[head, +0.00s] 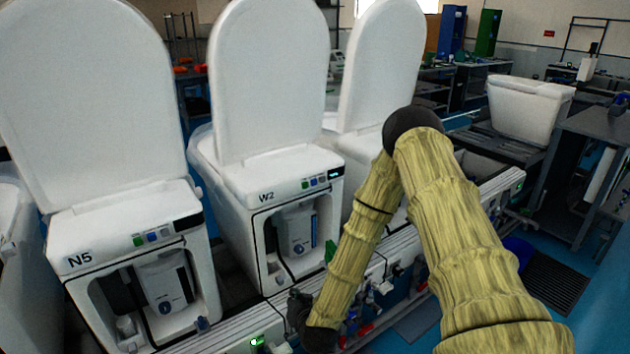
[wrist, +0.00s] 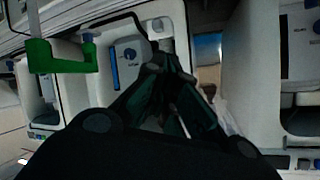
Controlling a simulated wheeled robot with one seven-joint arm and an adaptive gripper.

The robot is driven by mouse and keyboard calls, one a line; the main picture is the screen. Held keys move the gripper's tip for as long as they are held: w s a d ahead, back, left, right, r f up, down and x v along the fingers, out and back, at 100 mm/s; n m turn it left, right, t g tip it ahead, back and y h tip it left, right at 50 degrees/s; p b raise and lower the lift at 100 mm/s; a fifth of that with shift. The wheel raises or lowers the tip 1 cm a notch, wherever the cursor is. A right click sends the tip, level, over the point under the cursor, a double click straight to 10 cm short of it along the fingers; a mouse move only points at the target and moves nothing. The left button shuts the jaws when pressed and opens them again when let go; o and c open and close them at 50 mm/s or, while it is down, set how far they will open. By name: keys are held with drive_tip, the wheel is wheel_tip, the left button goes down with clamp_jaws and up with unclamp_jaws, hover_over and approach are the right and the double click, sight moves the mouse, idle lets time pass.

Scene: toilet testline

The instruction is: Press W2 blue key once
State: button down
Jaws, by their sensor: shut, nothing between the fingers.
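The W2 unit (head: 262,172) is the white toilet in the middle of the head view, its lid raised. On its front top edge sits a short row of small keys: a green key (head: 305,184), the blue key (head: 313,182) just right of it, then a pale key and a small lit display. Nothing covers the blue key. My gripper (wrist: 168,72) is shut and empty in the wrist view, its fingertips together in front of an open white compartment. In the head view its dark end is low, below and apart from the W2 keys; its fingertips are hard to make out there.
The N5 unit (head: 125,225), with a similar key row, stands at left. Another raised white lid (head: 382,65) is behind my arm. A rail (head: 375,285) with fittings runs along the front. A green bracket (wrist: 62,56) shows left of my fingers in the wrist view.

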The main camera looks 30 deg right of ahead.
sight(314, 182)
drive_tip(key=w+d+r+m+h+p, duration=0.1)
drive_tip(key=w+d+r+m+h, duration=0.1)
drive_tip(key=d+r, duration=0.5)
drive_tip(key=w+d+r+m+t+h, duration=0.1)
drive_tip(key=w+d+r+m+h, duration=0.2)
drive_tip(key=r, duration=0.6)
drive_tip(key=w+d+r+m+t+h+p, duration=0.1)
drive_tip(key=w+d+r+m+h, duration=0.2)
drive_tip(key=d+r+h, duration=0.2)
drive_tip(key=d+r, duration=0.3)
drive_tip(key=d, duration=0.2)
drive_tip(key=shift+d+m+h+p, duration=0.3)
drive_tip(key=shift+d+m+p, duration=0.05)
drive_tip(key=shift+m, duration=0.05)
drive_tip(key=shift+w, duration=0.15)
drive_tip(key=w+b, duration=0.2)
drive_tip(key=w, duration=0.6)
drive_tip(key=shift+w+a+b, duration=0.3)
drive_tip(key=shift+a+b, duration=0.05)
drive_tip(key=shift+b, duration=0.05)
drive_tip(key=shift+w, duration=0.2)
drive_tip(key=shift+w+a, duration=0.1)
drive_tip(key=shift+w, duration=0.15)
